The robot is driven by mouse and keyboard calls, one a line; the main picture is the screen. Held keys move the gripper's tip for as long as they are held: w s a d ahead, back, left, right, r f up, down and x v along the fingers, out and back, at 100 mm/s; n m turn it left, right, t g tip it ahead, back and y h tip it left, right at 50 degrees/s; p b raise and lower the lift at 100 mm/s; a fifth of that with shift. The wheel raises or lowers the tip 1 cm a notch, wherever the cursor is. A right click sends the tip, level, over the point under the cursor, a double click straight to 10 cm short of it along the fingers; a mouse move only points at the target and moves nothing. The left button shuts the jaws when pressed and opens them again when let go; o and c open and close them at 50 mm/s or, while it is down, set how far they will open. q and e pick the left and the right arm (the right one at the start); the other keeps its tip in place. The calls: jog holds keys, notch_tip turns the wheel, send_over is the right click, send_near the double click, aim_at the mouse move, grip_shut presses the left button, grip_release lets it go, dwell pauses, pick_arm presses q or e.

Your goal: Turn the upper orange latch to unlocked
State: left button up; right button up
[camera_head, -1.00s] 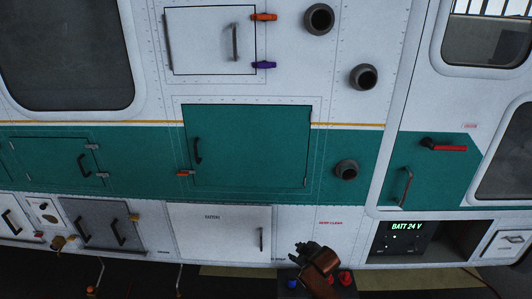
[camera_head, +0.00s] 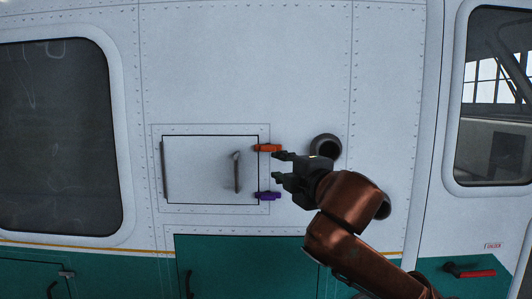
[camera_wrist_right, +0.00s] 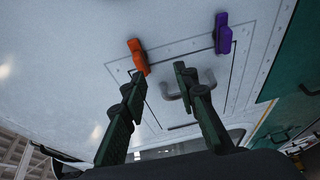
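The upper orange latch (camera_head: 268,148) sits at the top right edge of a white hatch (camera_head: 205,170) and lies horizontal. It also shows in the right wrist view (camera_wrist_right: 138,56), ahead of the left finger and apart from it. A purple latch (camera_head: 268,196) sits lower on the same edge; in the wrist view it is at the upper right (camera_wrist_right: 223,33). My right gripper (camera_head: 276,167) is open and empty, just right of the hatch edge at a height between the two latches. My left gripper is not in view.
A grey vertical handle (camera_head: 237,172) stands out from the hatch left of the latches. A round dark port (camera_head: 326,148) is just behind my right gripper; another lies partly hidden behind my arm. A red handle (camera_head: 470,272) is at the lower right.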

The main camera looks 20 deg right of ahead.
aim_at(269, 150)
jog(key=shift+t, duration=0.3)
jog(key=w+r+p, duration=0.2)
jog(key=r, duration=0.1)
jog(key=shift+w+r, duration=0.1)
jog(key=shift+w, duration=0.25)
jog(key=w, duration=0.1)
jog(key=w+p, duration=0.1)
jog(key=w, duration=0.1)
jog(key=shift+w+a+p, duration=0.25)
jog(key=shift+w+p, duration=0.05)
jog(key=shift+p, duration=0.05)
jog(key=shift+w, duration=0.25)
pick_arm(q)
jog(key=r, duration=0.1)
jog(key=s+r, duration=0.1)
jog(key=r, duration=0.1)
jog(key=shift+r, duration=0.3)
pick_arm(e)
jog(key=shift+f, duration=0.2)
jog(key=shift+c, duration=0.5)
jog(key=shift+c, duration=0.6)
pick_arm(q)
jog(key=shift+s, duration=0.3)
pick_arm(e)
grip_shut()
